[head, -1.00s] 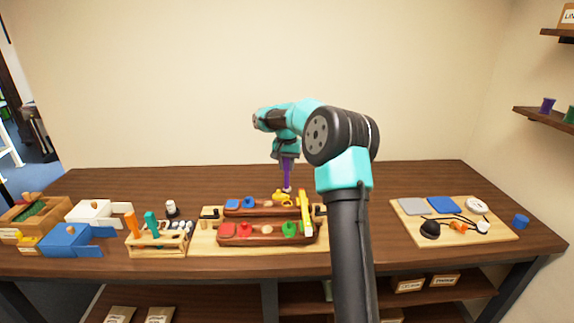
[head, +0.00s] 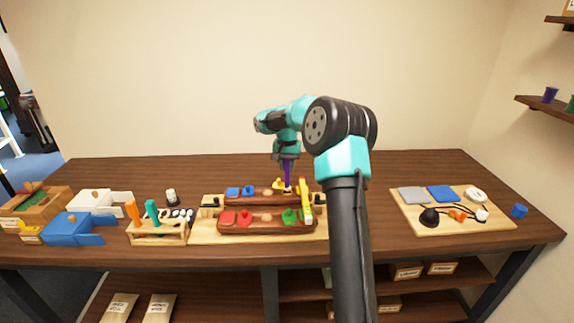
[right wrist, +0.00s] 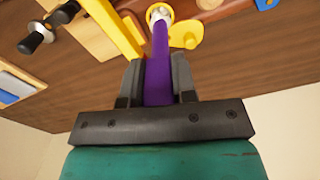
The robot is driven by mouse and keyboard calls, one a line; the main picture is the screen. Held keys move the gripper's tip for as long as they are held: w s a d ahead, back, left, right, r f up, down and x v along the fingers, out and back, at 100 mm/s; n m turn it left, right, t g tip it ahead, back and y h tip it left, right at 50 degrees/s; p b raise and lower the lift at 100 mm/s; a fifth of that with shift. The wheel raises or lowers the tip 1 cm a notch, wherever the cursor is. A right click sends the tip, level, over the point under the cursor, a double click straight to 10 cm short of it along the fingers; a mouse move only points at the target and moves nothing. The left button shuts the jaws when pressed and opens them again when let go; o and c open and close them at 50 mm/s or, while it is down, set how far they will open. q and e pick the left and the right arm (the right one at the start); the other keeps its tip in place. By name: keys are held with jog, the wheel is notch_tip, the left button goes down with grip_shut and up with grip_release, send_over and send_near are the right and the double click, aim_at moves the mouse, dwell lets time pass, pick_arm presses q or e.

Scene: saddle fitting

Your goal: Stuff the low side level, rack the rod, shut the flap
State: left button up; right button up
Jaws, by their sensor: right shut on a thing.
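My right gripper (head: 287,160) is above the back of the wooden board. It is shut on a purple rod (right wrist: 160,62), which hangs down between the fingers. The rod's pale tip (right wrist: 159,14) is next to a yellow piece (right wrist: 187,34); whether it touches or enters anything is unclear. Below are two brown saddle-like blocks, front (head: 265,227) and back (head: 243,199). The front block carries red and green pieces, the back one blue pieces. A yellow bar (head: 306,200) stands at their right end. My left gripper is out of view. I cannot tell which piece is the flap.
A wooden rack (head: 158,238) with orange and teal handled tools stands left of the board. Blue (head: 68,230) and white boxes stand further left. At the right, a board (head: 470,235) holds pads and a black cord. Bare table lies between the boards.

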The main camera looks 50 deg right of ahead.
jog(key=shift+f, duration=1.85)
dwell(2.0)
jog(key=shift+r, duration=0.1)
jog(key=shift+r, duration=4)
